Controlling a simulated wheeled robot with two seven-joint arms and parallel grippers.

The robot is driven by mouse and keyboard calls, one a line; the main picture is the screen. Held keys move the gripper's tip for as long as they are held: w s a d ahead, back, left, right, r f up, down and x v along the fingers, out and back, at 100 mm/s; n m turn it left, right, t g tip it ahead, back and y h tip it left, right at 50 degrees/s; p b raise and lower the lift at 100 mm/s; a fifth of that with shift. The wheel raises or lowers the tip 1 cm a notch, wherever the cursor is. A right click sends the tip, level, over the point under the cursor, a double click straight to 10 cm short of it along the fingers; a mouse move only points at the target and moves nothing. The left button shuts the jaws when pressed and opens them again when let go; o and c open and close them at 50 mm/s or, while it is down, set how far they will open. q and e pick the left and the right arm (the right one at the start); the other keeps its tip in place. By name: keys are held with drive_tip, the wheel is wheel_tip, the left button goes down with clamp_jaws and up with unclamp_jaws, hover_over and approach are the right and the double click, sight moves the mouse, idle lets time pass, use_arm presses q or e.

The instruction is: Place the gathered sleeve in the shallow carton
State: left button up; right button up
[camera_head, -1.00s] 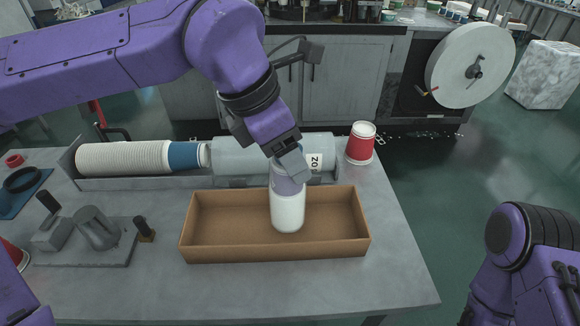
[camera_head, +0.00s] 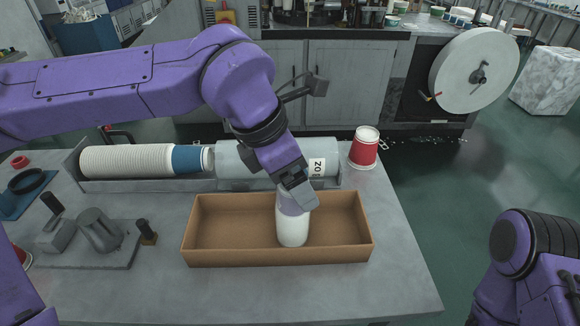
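The gathered sleeve (camera_head: 293,228) is a white, rounded, bottle-like bundle with a greyish upper part. It stands roughly upright inside the shallow carton (camera_head: 215,255), an open brown tray on the table, right of its middle. Its lower end is within the carton walls; I cannot tell whether it touches the floor. My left gripper (camera_head: 298,196) reaches down from above and appears shut on the sleeve's upper end, hiding its top. My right arm shows at the lower right, but its gripper is out of view.
Behind the carton lies a grey trough (camera_head: 130,185) with a long stack of cups (camera_head: 125,161) and a pale cylinder (camera_head: 235,160). A red cup (camera_head: 364,148) stands at the back right. A grey fixture (camera_head: 98,232) is on the left. The table right of the carton is clear.

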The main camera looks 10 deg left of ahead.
use_arm(q)
drive_tip(key=v, duration=1.2)
drive_tip(key=shift+r, duration=0.1)
